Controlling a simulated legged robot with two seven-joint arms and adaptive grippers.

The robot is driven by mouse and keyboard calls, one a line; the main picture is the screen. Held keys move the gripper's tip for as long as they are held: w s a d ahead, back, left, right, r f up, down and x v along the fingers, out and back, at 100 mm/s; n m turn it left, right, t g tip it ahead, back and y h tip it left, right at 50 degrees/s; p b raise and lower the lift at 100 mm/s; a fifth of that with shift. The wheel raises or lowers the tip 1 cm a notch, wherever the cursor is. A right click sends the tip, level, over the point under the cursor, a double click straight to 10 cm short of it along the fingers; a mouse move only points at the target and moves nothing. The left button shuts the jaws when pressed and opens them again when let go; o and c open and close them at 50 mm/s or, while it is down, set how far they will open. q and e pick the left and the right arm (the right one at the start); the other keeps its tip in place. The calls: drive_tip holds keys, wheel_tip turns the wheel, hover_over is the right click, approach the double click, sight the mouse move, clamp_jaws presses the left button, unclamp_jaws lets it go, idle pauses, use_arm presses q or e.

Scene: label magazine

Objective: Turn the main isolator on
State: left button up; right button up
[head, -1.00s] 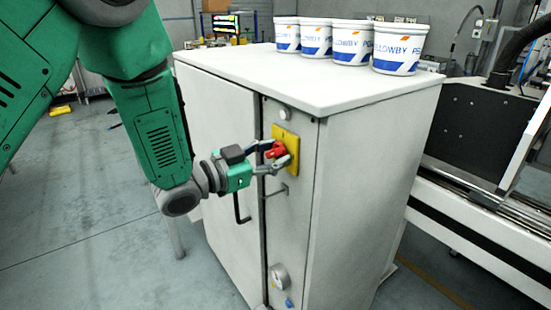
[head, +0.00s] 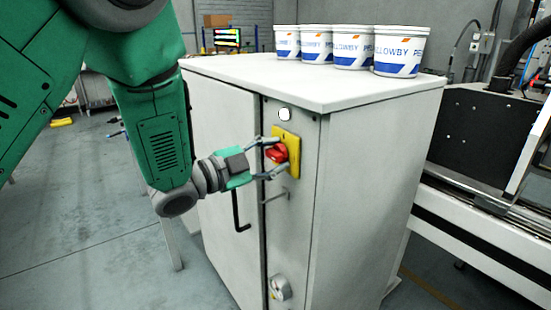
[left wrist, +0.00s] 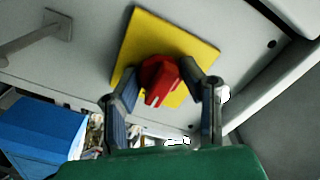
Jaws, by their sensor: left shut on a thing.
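The main isolator is a red rotary knob (head: 277,153) on a yellow plate (head: 292,143), on the narrow front panel of a grey cabinet (head: 372,180). My left gripper (head: 272,159) is at the knob, its fingers above and below it, shut on it. In the left wrist view the red knob (left wrist: 162,80) sits between the two fingertips, and the yellow plate (left wrist: 150,38) appears tilted behind it. The knob's markings are too small to read. A small round lamp (head: 284,114) above the plate looks bright white. My right gripper is not in view.
Several white buckets (head: 352,48) stand on the cabinet top. A machine (head: 480,150) stands to the right.

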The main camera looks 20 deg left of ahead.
use_arm(q)
drive_tip(key=shift+s+f, duration=0.1)
drive_tip(key=shift+f, duration=0.1)
drive_tip(key=o, duration=1.1)
drive_tip(key=shift+o, duration=0.2)
drive_tip(key=shift+r, duration=0.1)
drive_tip(key=shift+s+a, duration=0.2)
drive_tip(key=v, duration=1.1)
drive_tip(key=shift+s+a, duration=0.2)
